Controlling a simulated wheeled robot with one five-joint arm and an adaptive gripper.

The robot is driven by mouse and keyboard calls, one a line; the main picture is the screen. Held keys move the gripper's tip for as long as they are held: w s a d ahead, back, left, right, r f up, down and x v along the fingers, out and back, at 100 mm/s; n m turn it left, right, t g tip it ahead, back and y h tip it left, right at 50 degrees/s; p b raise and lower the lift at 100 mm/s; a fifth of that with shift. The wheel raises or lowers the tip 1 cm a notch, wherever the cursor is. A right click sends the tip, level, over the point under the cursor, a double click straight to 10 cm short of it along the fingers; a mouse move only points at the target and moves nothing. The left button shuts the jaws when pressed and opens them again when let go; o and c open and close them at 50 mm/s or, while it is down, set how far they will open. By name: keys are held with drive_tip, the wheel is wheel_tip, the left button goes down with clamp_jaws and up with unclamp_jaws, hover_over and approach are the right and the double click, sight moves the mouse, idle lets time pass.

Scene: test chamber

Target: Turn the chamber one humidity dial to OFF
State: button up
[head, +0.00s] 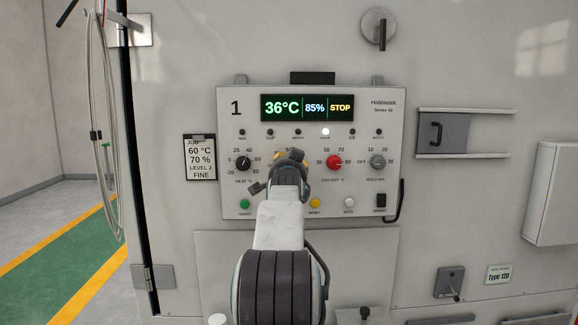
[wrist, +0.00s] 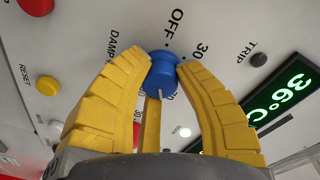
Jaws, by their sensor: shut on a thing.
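In the head view my gripper (head: 290,157) covers this dial on the chamber one panel (head: 235,185).
The display (head: 307,107) reads 36°C, 85% and STOP. A black heat dial (head: 243,163) lies left of my gripper, a red dial (head: 334,162) and a grey dial (head: 377,160) right. Buttons sit below. A hooked handle (head: 401,203) sticks out at the panel's lower right.

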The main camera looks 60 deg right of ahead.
clamp_jaws()
drive_tip(key=n+b, duration=0.3)
drive_tip(key=n, duration=0.2)
drive_tip(key=shift+a+r+n+h+b, duration=0.1)
drive_tip(key=shift+n+h+b, duration=0.2)
drive_tip(key=shift+n+b, duration=0.65)
drive_tip(key=shift+r+n+t, duration=0.1)
drive_tip(key=shift+n+t, duration=0.2)
drive_tip(key=shift+n, duration=0.15)
drive_tip(key=o, duration=0.6)
unclamp_jaws()
drive_tip(key=shift+c, duration=0.2)
drive_tip(key=o, duration=0.5)
drive_tip(key=shift+w, duration=0.1)
drive_tip(key=shift+f, duration=0.2)
